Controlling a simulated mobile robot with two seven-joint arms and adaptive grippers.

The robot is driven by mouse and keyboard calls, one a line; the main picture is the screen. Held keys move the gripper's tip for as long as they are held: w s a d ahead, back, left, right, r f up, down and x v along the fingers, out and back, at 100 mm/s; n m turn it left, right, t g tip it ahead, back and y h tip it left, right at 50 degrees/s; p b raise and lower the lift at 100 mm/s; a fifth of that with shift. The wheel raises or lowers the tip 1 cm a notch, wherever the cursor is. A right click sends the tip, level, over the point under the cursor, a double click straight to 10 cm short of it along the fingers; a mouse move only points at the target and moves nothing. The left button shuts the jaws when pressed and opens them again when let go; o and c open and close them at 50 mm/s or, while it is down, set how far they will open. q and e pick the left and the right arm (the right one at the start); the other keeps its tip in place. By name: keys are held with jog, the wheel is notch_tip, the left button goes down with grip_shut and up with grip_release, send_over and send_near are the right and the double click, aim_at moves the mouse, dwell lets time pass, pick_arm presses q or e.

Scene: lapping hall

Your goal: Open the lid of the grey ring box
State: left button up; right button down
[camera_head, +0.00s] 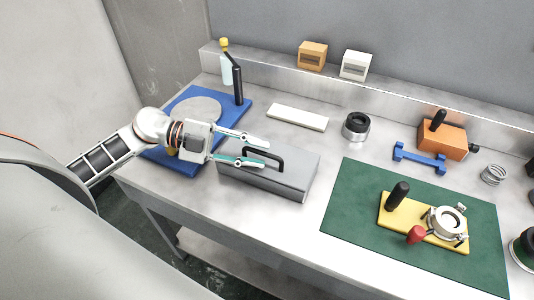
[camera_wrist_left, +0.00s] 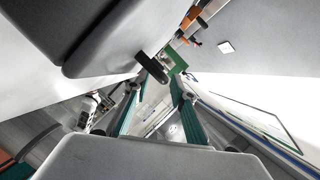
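The grey ring box (camera_head: 270,184) sits on the bench left of the green mat, its lid (camera_head: 301,163) down. A black bar handle (camera_head: 281,154) stands on the lid. My left gripper (camera_head: 266,153) is open, its two fingers spread at the handle, and nothing is visibly gripped. In the left wrist view the handle (camera_wrist_left: 152,68) shows near and between the fingertips (camera_wrist_left: 156,88), with the grey box (camera_wrist_left: 110,45) at upper left. I cannot tell whether a finger touches the handle. My right gripper is in neither view.
A blue board (camera_head: 240,97) with a round grey plate (camera_head: 197,108) lies behind my left wrist. A white bar (camera_head: 297,117) and a dark ring (camera_head: 356,126) stand behind the box. The green mat (camera_head: 345,205) holds a yellow fixture (camera_head: 398,217).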

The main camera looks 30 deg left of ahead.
pick_arm(q)
jog(key=shift+x, duration=1.4)
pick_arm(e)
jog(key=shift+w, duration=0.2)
pick_arm(q)
grip_shut()
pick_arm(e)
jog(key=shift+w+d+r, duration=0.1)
pick_arm(q)
jog(key=shift+w+r, duration=0.1)
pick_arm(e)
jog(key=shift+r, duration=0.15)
